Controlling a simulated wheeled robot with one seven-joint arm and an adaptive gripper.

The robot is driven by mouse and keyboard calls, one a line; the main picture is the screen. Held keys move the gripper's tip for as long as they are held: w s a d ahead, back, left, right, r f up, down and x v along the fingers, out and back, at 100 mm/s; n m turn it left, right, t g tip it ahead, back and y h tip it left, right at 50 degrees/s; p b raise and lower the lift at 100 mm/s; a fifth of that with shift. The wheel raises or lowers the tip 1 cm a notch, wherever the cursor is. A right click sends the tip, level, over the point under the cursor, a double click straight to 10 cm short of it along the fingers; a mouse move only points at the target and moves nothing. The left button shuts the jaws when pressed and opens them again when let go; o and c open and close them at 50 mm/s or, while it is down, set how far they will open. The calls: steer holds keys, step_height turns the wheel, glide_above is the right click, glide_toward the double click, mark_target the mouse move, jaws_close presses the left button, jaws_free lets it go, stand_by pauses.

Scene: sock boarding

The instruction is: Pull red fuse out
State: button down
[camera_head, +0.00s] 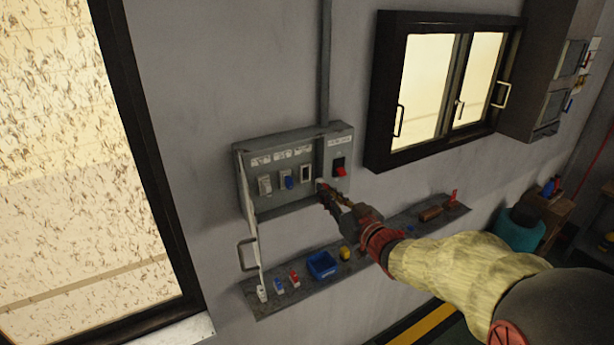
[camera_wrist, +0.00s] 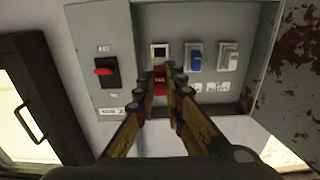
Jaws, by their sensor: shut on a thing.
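The grey fuse box (camera_head: 285,205) hangs open on the wall. My gripper (camera_head: 322,188) is in front of its right part, with its fingers shut on the red fuse (camera_wrist: 160,88). In the wrist view the red fuse shows between the fingertips (camera_wrist: 161,82), partly hidden by them. A socket (camera_head: 305,173) with a white frame and dark inside is uncovered; it also shows in the wrist view (camera_wrist: 160,52), just beyond the red fuse. The fuse looks apart from the socket. A blue fuse (camera_head: 289,182) and a white fuse (camera_head: 265,185) sit in the box.
A red switch (camera_head: 340,170) is right of the sockets. The box door (camera_head: 249,215) stands open at left. A shelf (camera_head: 310,288) below bears white, blue and red fuses, a blue bin (camera_head: 322,264) and a yellow item (camera_head: 345,252). A window (camera_head: 440,85) is at upper right.

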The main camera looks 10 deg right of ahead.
steer(key=p+v, duration=0.2)
steer(key=v, duration=1.4)
steer(key=shift+s+p, duration=0.2)
steer(key=shift+p, duration=0.1)
